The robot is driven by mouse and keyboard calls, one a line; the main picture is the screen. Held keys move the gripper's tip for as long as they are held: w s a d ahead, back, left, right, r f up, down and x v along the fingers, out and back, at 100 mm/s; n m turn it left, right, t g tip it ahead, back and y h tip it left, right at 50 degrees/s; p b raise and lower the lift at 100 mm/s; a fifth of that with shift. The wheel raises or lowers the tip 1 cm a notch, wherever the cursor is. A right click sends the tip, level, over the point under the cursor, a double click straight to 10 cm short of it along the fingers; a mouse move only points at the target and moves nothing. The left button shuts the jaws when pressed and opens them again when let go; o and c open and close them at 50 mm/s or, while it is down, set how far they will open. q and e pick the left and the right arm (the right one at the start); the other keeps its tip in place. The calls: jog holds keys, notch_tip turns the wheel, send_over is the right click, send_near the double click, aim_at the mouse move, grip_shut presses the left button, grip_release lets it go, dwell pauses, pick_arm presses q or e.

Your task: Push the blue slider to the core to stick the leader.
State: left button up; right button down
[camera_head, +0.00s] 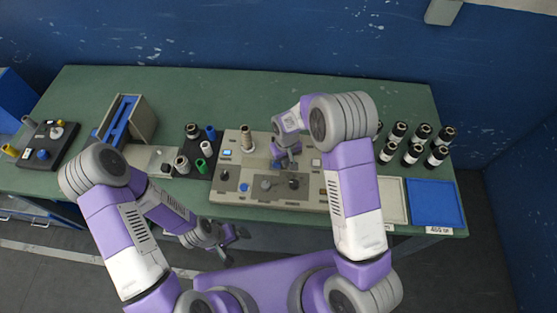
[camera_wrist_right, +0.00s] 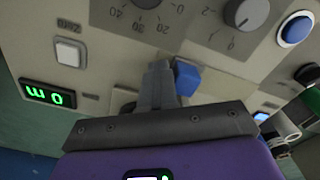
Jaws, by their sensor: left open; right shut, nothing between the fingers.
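The beige wrapper machine (camera_head: 222,183) stands mid-table with knobs and buttons on its front panel. My right gripper (camera_head: 283,161) is over the machine, to the right of that roll. In the right wrist view, its shut, empty fingers (camera_wrist_right: 160,72) point at the panel, and the blue slider (camera_wrist_right: 187,78) is a small blue block close beside the fingertips, on their right. I cannot tell if they touch. My left gripper (camera_head: 232,245) is open and empty in front of the table, away from the machine.
The panel carries a round blue button (camera_wrist_right: 296,29), a dial knob (camera_wrist_right: 238,13) and a green display (camera_wrist_right: 47,94). A dark tray of rolls (camera_head: 200,157) lies left of the machine.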

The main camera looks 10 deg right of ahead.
aim_at(265, 166)
jog(key=shift+w+a+b, duration=0.2)
jog(key=shift+w+a, duration=0.2)
jog(key=shift+a, duration=0.95)
jog(key=shift+w+a+b, duration=0.15)
jog(key=shift+w+a, duration=0.2)
jog(key=shift+a, duration=1.05)
jog(key=shift+w+a+b, duration=0.2)
jog(key=shift+w+a, duration=0.2)
jog(key=shift+a, duration=0.95)
jog(key=shift+s+d, duration=0.15)
jog(key=shift+d, duration=0.5)
notch_tip(265, 166, up, 8)
jog(key=p, duration=0.5)
jog(key=shift+s, duration=0.1)
